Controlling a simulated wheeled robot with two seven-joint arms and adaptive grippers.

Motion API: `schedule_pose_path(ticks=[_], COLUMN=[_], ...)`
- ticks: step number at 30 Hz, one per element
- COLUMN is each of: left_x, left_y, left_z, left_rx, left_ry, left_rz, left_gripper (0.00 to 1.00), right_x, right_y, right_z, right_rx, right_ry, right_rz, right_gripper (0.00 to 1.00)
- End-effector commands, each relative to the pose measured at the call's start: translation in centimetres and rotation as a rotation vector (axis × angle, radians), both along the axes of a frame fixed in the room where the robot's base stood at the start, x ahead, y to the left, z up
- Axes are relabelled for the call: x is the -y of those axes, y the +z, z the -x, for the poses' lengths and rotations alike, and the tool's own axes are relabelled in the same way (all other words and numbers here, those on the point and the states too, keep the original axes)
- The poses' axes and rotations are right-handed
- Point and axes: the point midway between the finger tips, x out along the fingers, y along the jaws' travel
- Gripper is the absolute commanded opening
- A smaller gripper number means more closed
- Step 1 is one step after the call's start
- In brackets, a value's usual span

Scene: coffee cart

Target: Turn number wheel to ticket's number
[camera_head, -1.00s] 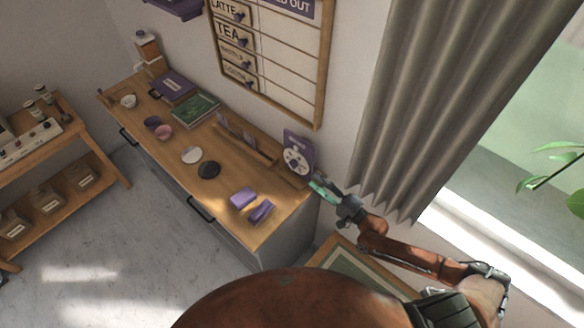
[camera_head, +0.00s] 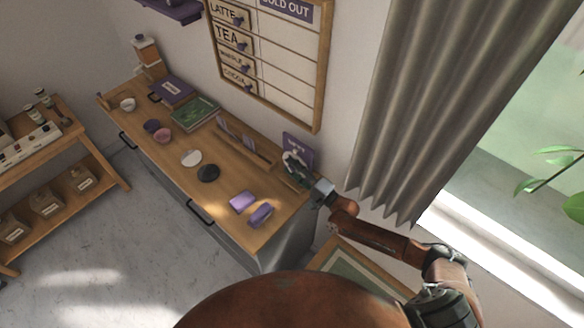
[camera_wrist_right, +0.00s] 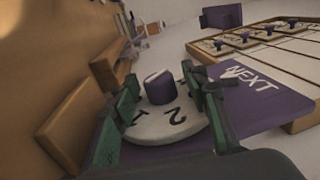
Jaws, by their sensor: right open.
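The number wheel (camera_wrist_right: 165,125) is a white disc with dark numerals, a 2 among them, and a purple centre knob (camera_wrist_right: 160,88). It is mounted on a purple plate (camera_wrist_right: 255,95) marked NEXT. My right gripper (camera_wrist_right: 160,95) is open, its green-padded fingers on either side of the knob; I cannot tell if they touch it. In the head view my right gripper (camera_head: 306,176) covers part of the wheel (camera_head: 292,158). A wooden rack with slips (camera_head: 240,142) stands left of the wheel; no ticket number is readable. My left gripper is not in view.
The wooden counter (camera_head: 215,222) carries a purple block (camera_head: 243,202), a purple stapler-like item (camera_head: 261,214), black and white discs (camera_head: 208,172), cups and books. A menu board (camera_head: 270,60) hangs above. A grey curtain (camera_head: 420,100) is at the right.

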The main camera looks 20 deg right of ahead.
Motion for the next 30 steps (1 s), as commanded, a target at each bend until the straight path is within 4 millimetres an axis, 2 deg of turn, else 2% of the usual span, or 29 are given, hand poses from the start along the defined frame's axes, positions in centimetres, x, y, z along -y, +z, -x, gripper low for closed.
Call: schedule_pose_path(ticks=[9,27,30], left_x=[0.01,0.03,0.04], left_y=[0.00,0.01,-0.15], left_z=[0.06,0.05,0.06], left_rx=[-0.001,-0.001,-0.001], left_ry=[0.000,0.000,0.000], left_rz=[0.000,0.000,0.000], left_gripper=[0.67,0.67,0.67], right_x=[-0.11,-0.09,-0.09], right_y=[-0.05,-0.06,-0.13], right_z=[-0.14,-0.11,-0.11], right_rx=[-0.001,-0.002,0.001], right_ry=[0.000,0.000,0.000], right_rz=[0.001,0.001,-0.001], right_gripper=[0.41,0.00,0.00])
